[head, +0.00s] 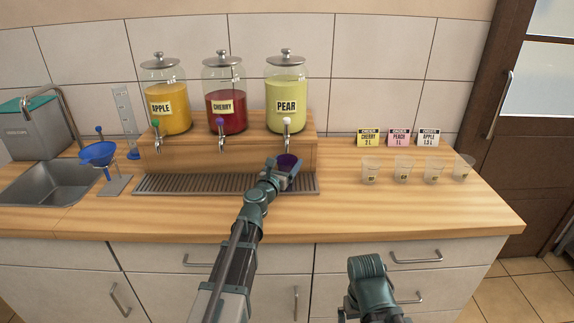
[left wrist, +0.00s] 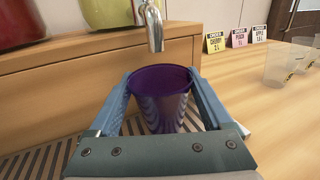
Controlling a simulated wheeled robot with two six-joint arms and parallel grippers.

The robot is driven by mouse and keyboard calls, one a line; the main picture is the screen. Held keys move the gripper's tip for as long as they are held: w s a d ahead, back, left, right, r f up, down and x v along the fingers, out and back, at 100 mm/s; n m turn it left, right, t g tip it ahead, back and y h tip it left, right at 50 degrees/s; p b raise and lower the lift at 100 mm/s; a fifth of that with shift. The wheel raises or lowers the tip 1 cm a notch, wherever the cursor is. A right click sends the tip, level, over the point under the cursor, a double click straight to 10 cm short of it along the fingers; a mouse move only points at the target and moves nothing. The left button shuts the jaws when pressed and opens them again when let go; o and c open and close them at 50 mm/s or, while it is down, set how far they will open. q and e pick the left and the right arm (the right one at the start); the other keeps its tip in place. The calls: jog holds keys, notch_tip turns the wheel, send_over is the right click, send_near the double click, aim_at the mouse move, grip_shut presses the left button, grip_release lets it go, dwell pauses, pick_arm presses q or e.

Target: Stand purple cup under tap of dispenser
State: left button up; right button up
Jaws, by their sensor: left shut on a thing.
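The purple cup (head: 289,162) stands upright over the drip tray, below the white-handled tap (head: 287,130) of the pear dispenser (head: 286,93). My left gripper (head: 285,168) is shut around its sides. In the left wrist view the cup (left wrist: 161,95) sits between the two fingers, with its open rim up. The metal spout (left wrist: 154,30) hangs just behind and above the rim there. The cup looks empty, though its bottom is hidden. Whether its base touches the drip tray (head: 200,184) cannot be told. My right gripper is out of view; only part of that arm shows.
An apple dispenser (head: 165,100) and a cherry dispenser (head: 225,102) stand left of the pear one on the wooden stand (head: 185,158). Several clear cups (head: 402,172) and order cards (head: 399,138) are at right. A blue funnel (head: 98,153) and sink (head: 45,183) are at left.

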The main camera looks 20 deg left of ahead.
pick_arm(q)
jog(key=shift+f, duration=0.15)
jog(key=o, duration=1.2)
jog(key=shift+r, duration=0.3)
jog(key=s, duration=0.4)
jog(key=s+a, duration=0.1)
jog(key=s, duration=0.7)
jog(key=shift+a+f, duration=0.15)
